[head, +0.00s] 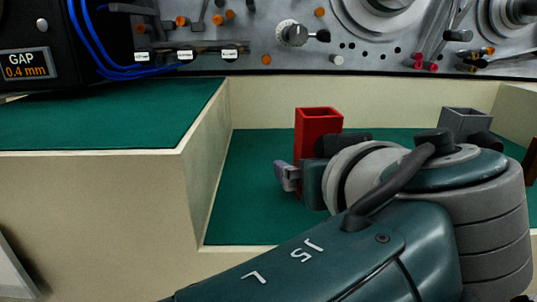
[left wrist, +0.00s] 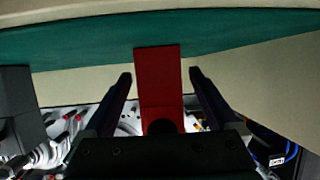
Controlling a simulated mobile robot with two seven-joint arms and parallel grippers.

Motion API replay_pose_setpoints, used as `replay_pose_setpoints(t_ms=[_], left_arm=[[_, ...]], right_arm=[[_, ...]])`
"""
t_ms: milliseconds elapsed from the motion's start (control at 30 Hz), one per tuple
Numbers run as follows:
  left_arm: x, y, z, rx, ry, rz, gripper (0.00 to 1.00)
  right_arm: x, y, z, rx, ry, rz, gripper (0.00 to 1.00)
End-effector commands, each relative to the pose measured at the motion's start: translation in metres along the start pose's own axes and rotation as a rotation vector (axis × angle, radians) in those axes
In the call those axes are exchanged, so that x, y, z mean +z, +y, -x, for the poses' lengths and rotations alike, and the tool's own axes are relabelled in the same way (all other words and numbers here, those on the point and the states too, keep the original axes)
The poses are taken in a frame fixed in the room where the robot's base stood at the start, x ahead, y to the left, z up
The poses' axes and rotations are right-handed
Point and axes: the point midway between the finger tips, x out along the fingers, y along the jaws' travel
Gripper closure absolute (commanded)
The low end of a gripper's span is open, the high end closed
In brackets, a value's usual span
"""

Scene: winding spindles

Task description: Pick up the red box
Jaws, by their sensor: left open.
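The red box (head: 318,120) is tall and open at the top. It stands upright on the sunken green surface in the head view, its lower part mostly hidden behind my left gripper (head: 290,176) and wrist. In the left wrist view the red box (left wrist: 158,75) lies in the middle between the two spread dark fingers of my left gripper (left wrist: 160,76). A gap shows on each side of it at the fingertips. The left gripper is open and holds nothing. My right gripper is in neither view.
A grey open box (head: 465,120) stands to the right, partly behind my arm. A raised green ledge (head: 110,118) with a cream wall (head: 208,150) borders the recess on the left. A panel with knobs (head: 280,40) runs along the back. Green surface is clear left of the red box.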

Motion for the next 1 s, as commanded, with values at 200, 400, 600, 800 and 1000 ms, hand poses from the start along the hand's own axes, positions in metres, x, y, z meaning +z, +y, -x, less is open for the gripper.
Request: replay_pose_setpoints(t_ms=[200, 400, 600, 800, 1000], left_arm=[[-0.0005, 0.0003, -0.006, 0.001, -0.002, 0.001, 0.07], [-0.0005, 0.0002, -0.0057, 0.001, -0.002, 0.001, 0.2], [-0.0004, 0.0002, -0.0057, 0.001, -0.001, 0.001, 0.42], [-0.0003, 0.0001, -0.0057, 0.001, -0.001, 0.001, 0.65], [-0.0002, 0.0001, -0.0057, 0.001, -0.001, 0.001, 0.87]], right_arm=[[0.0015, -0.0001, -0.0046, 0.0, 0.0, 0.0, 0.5], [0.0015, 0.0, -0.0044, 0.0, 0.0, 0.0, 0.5], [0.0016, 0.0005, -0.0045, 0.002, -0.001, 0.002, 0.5], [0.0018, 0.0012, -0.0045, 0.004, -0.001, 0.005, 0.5], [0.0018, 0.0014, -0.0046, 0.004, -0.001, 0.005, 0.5]])
